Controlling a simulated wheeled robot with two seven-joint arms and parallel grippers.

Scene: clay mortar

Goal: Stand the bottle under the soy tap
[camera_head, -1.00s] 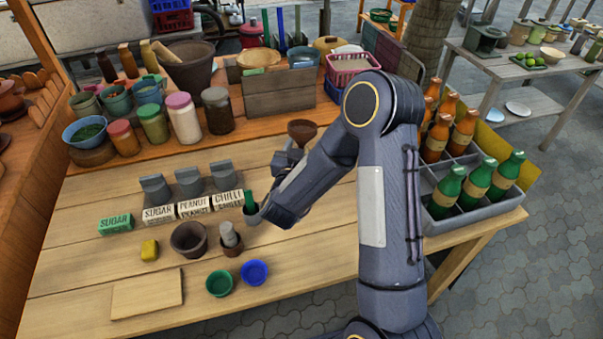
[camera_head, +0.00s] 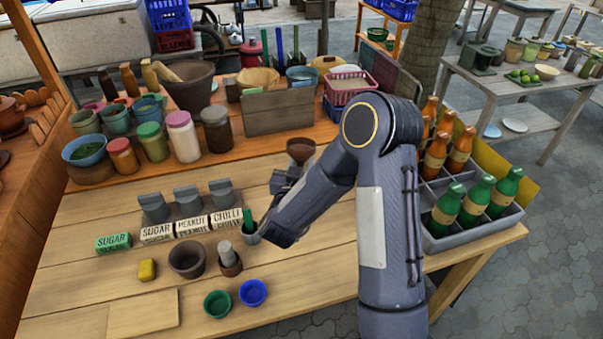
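My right arm comes in from the lower right and bends down to the left over the table. Its wrist end is beside a small green-topped item (camera_head: 248,220) standing in or behind a small grey cup (camera_head: 250,237). My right gripper's fingers are hidden, so I cannot tell whether it holds anything. A brown funnel-like bowl (camera_head: 301,150) shows just behind the forearm, above a grey part; I cannot tell whether this is the soy tap. Green bottles (camera_head: 475,199) and orange bottles (camera_head: 460,147) stand upright in a grey divided crate (camera_head: 476,237) at the right. My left gripper is out of view.
Labelled blocks (camera_head: 191,226) stand before grey holders (camera_head: 187,199). Jars (camera_head: 183,132) line the raised shelf.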

